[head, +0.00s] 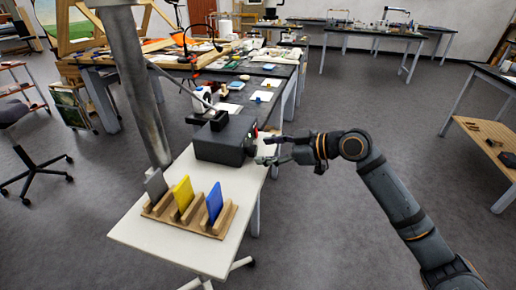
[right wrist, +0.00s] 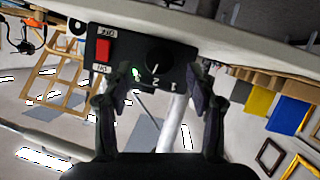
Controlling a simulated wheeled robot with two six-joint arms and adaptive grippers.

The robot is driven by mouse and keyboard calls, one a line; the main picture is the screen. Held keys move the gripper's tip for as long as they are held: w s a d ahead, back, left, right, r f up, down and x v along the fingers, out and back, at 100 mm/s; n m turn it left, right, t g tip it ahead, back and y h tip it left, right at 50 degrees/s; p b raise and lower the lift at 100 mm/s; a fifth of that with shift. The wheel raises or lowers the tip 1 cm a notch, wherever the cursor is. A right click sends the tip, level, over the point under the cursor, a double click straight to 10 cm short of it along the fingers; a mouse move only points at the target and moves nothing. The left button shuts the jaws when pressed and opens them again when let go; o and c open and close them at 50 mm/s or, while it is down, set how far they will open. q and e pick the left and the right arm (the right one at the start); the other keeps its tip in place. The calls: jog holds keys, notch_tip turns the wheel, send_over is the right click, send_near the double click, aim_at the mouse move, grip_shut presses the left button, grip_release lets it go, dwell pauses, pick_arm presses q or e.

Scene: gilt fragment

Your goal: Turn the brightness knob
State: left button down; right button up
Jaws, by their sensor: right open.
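The black box (head: 222,141) sits on the small white table, its control panel facing my right gripper. In the right wrist view the panel (right wrist: 118,72) shows a round black brightness knob (right wrist: 158,55) with a white pointer line and numbers beside it. A red switch (right wrist: 103,50) and a lit green lamp (right wrist: 136,72) are left of the knob. My right gripper (head: 264,150) is open in front of the panel. In the wrist view its fingers (right wrist: 150,88) are spread to either side of the knob, and contact cannot be made out. My left gripper is not in view.
A wooden rack (head: 190,216) holding grey, yellow and blue plates stands on the white table (head: 165,250) near its front. A cluttered workbench (head: 235,75) lies behind the box. Open floor lies to the right of the white table.

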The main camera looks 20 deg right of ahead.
aim_at(256, 150)
jog(key=shift+x, duration=1.75)
jog(key=c, duration=1.2)
jog(key=shift+o, duration=0.2)
jog(key=shift+r+p, duration=0.25)
jog(key=shift+p, duration=0.65)
jog(key=m+g+p, duration=0.1)
jog(key=m+p, duration=0.1)
jog(key=p, duration=0.1)
jog(key=shift+w+r+g+y, duration=0.1)
jog(key=shift+g+y, duration=0.2)
jog(key=shift+y, duration=0.1)
jog(key=shift+d+m+g+y+p, duration=0.1)
jog(key=shift+m+g+y+p, duration=0.3)
jog(key=shift+m+p, duration=0.7)
jog(key=shift+w+g+p, duration=0.1)
jog(key=shift+g+p, duration=0.25)
jog(key=shift+g, duration=0.05)
jog(key=shift+f+m, duration=0.25)
jog(key=shift+m, duration=0.05)
